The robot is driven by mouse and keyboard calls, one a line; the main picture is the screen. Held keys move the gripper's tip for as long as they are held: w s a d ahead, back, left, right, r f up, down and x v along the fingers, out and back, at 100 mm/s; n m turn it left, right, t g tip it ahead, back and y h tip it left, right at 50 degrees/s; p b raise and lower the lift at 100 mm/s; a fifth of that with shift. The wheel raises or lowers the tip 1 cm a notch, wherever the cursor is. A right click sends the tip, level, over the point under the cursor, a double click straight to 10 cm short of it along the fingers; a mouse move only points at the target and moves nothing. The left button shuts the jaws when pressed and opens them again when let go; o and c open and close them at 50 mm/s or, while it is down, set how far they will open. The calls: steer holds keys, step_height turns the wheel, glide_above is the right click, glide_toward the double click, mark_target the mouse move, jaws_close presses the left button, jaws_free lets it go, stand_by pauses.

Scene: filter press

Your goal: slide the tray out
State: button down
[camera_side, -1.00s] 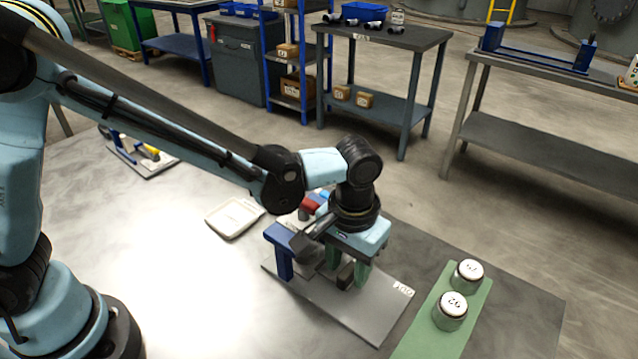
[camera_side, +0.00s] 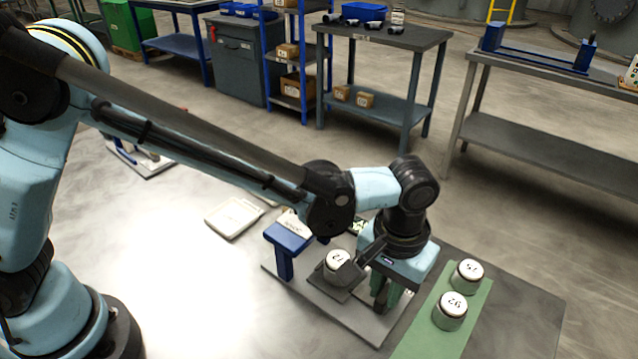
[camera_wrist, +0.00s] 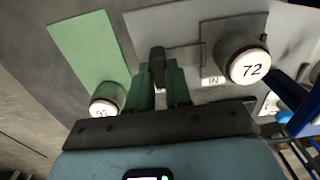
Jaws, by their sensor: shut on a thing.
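The tray (camera_side: 335,287) is a dark flat piece on the grey base plate (camera_side: 362,322), drawn out to the right of the blue press (camera_side: 287,238). A jar with a white lid marked 72 (camera_side: 338,261) stands upright on it. The jar also shows in the wrist view (camera_wrist: 247,66), with the tray (camera_wrist: 222,28) beneath it. My gripper (camera_side: 383,292) is low over the plate to the right of the jar. In the wrist view its green fingers (camera_wrist: 164,78) are shut on the tray's dark handle (camera_wrist: 157,60).
A green mat (camera_side: 437,325) lies to the right, with two white-lidded jars (camera_side: 449,310) (camera_side: 467,272) on it. A pale shallow dish (camera_side: 233,217) lies behind and left of the press.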

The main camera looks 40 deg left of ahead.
steer(key=shift+d, duration=1.05)
steer(key=c, duration=1)
jaws_free()
steer(key=shift+c, duration=0.2)
step_height(320, 180, up, 12)
